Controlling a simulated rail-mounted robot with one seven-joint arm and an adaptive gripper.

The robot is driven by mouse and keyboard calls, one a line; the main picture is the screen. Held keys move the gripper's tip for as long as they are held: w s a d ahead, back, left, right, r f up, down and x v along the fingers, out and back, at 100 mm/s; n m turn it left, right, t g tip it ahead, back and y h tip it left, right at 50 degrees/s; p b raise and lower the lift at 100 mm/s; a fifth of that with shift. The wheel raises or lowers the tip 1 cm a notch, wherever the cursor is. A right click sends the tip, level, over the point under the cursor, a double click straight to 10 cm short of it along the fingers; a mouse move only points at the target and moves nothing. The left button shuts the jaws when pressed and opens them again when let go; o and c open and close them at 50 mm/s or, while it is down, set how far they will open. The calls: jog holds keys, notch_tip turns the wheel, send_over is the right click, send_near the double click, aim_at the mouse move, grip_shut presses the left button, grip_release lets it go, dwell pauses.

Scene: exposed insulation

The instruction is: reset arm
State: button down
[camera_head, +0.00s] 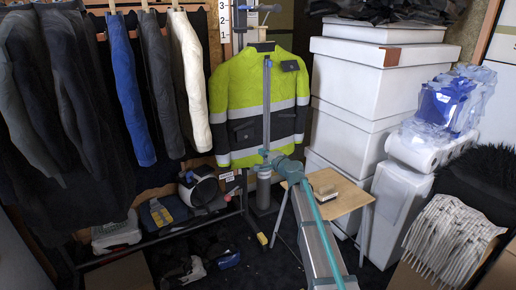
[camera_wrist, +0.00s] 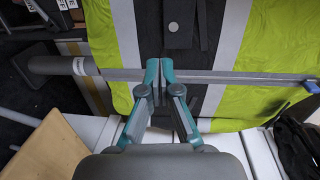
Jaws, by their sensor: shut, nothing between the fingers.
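My gripper (camera_wrist: 160,72) is in the middle of the wrist view, its two teal fingertips together with nothing between them. Its fingertips overlap a thin metal pole (camera_wrist: 235,77) in front of the hi-vis jacket (camera_wrist: 265,45); I cannot tell whether they touch it. In the head view my arm reaches up from the lower right, and my gripper (camera_head: 267,154) is small in front of the lower part of the yellow-green jacket (camera_head: 240,90). The upright pole (camera_head: 267,100) also shows there.
A small wooden table (camera_head: 338,196) stands right of the pole. Stacked white boxes (camera_head: 360,85) and plastic-wrapped rolls (camera_head: 415,150) are on the right. Dark garments (camera_head: 75,110) hang at left above a low rack with a yellow-and-blue pack (camera_head: 163,212). Free room is tight.

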jog(key=s+f+n+g+h, duration=0.1)
jog(key=s+f+n+g, duration=0.8)
jog(key=s+f, duration=1.3)
jog(key=s+d+f+n+g+h, duration=0.15)
jog(key=s+d+f+g, duration=0.3)
jog(key=s+f, duration=0.7)
jog(key=s+d+f+g+h, duration=0.35)
jog(key=s+d+f, duration=0.4)
jog(key=s, duration=0.65)
jog(key=s+d+f+g+h, duration=0.1)
jog(key=s+d+f+g, duration=0.15)
jog(key=s, duration=0.85)
jog(key=s+d+f+g+h, duration=0.1)
jog(key=s+d+f+g, duration=0.15)
jog(key=s, duration=0.95)
jog(key=s+d+f+g+h, duration=0.1)
jog(key=s+d+f+g, duration=0.2)
jog(key=s, duration=0.8)
jog(key=w+r+t+p, duration=0.2)
jog(key=r+p, duration=0.6)
jog(key=p, duration=0.2)
jog(key=w+r+t+p, duration=0.2)
jog(key=w+r+p, duration=0.1)
jog(key=r+p, duration=0.6)
jog(key=shift+w+d+n+p, duration=0.15)
jog(key=shift+d+n+p, duration=0.25)
jog(key=shift+p, duration=0.8)
